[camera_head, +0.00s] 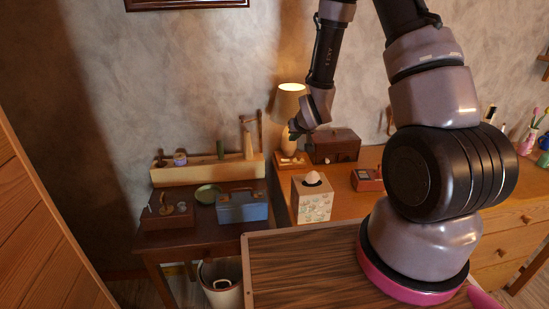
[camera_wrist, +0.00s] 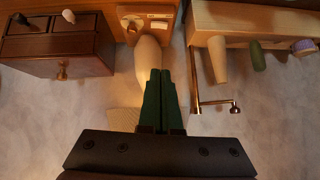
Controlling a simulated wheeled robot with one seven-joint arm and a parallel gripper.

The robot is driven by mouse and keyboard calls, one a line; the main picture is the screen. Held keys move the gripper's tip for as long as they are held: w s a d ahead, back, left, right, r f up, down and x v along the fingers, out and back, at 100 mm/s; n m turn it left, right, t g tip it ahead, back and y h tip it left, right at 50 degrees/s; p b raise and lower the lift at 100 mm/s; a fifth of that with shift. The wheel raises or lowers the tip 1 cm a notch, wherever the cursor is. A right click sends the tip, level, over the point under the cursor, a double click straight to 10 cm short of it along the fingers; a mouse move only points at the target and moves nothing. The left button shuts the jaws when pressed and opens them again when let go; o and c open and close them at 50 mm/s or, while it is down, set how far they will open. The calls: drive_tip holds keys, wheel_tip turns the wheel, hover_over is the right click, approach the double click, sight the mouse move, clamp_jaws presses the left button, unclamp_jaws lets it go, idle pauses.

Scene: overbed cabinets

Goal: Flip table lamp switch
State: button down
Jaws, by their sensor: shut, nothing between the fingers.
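The table lamp (camera_head: 290,104) stands at the back of the desk against the wall. Its shade glows warm. In the wrist view, its pale rounded stem (camera_wrist: 147,58) rises from a wooden base (camera_wrist: 150,8). Small pale switch parts (camera_wrist: 131,24) show on the base, and I cannot tell their position. My gripper (camera_head: 294,133) is in front of the lamp stem, below the shade. In the wrist view, its green fingers (camera_wrist: 160,72) are shut and empty, pointing toward the base and overlapping part of the stem. Whether they touch the lamp cannot be told.
A dark wooden box (camera_head: 334,146) stands right of the lamp. A pale wooden rack (camera_head: 207,173) with pegs is to the left, and its brass rod (camera_wrist: 194,75) is near my fingers. A tissue box (camera_head: 313,199) and a red item (camera_head: 367,180) stand in front.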

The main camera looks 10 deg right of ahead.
drive_tip(key=shift+a+f, duration=0.35)
drive_tip(key=shift+f, duration=0.1)
hover_over(285, 160)
drive_tip(key=s, duration=0.2)
wheel_tip(285, 160, down, 6)
drive_tip(key=shift+f, duration=0.2)
drive_tip(key=f, duration=0.3)
drive_tip(key=shift+w+a+f, duration=0.2)
drive_tip(key=shift+w+f, duration=0.05)
drive_tip(key=shift+w, duration=0.1)
drive_tip(key=shift+a+f, duration=0.1)
drive_tip(key=shift+f, duration=0.35)
drive_tip(key=shift+a, duration=0.1)
